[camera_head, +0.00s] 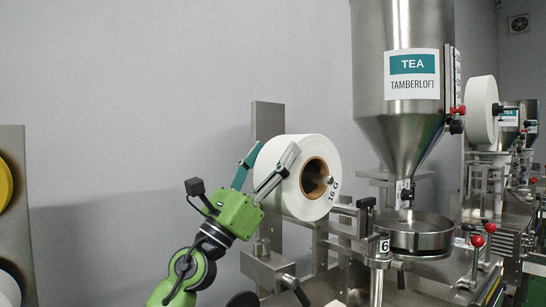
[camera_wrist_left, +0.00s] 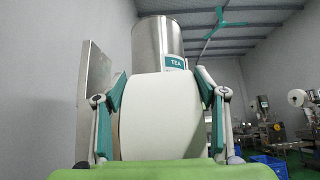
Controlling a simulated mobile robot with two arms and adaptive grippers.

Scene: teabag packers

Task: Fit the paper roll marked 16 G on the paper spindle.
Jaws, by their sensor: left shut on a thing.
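The white paper roll (camera_head: 290,190) has a brown core and the mark 16 G on its right-hand face. My left gripper (camera_head: 275,152) is shut on the roll, its two fingers pressed on either face from the lower left. In the left wrist view the roll (camera_wrist_left: 160,120) fills the space between the fingers (camera_wrist_left: 163,85). A grey metal rod end, which looks like the paper spindle (camera_head: 319,181), shows inside the core's opening. The core seems to be around it, but how far on the roll sits is hidden. My right gripper is not in view.
A steel tea hopper (camera_head: 370,60) labelled TAMBERLOFT stands right of the roll, above a round steel pan (camera_head: 415,235). A metal plate (camera_head: 267,118) rises behind the roll. Another machine carries a white roll (camera_head: 481,110) farther back. Yellow and white rolls show at the left edge.

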